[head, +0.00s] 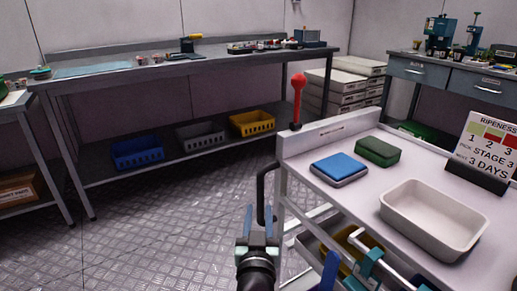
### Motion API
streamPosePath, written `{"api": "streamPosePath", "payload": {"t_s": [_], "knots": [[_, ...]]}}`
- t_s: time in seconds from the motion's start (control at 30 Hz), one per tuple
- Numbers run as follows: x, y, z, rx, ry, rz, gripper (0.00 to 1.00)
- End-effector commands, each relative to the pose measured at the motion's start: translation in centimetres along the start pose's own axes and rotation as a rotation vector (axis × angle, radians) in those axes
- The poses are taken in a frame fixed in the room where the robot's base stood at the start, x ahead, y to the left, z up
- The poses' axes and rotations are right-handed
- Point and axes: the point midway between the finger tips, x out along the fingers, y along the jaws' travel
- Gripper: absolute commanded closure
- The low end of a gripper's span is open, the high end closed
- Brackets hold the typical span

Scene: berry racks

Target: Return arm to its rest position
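My gripper (258,226) is at the bottom middle of the head view, at the end of my dark arm. Its two bluish fingers point away from me and stand apart, with nothing visible held between them. The fingertips are close in the picture to the black handle (262,185) on the left end of a white-topped cart; I cannot tell whether they touch it. Most of my arm is out of view below.
The cart holds a white tray (392,207), a blue pad (339,167), a green pad (378,151) and a ripeness sign (490,145). A red-knobbed lever (298,88) rises at its corner. A long bench (170,72) stands behind. Floor at left is clear.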

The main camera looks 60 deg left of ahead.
Motion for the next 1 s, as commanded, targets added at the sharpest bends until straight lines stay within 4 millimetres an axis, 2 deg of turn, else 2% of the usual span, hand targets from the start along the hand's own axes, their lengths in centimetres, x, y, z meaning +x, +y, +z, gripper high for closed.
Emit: {"api": "streamPosePath", "payload": {"t_s": [0.2, 0.83, 0.93, 1.0], "knots": [[-1.3, 0.0, 0.0, 0.0, 0.001, 0.0, 0.63], [-1.3, 0.0, -0.1, -0.001, 0.001, 0.0, 0.63], [-1.4, 1.2, -1.4, -0.014, 0.02, 0.019, 0.63], [-1.7, 3.1, -3.5, -0.034, 0.049, 0.053, 0.63]]}}
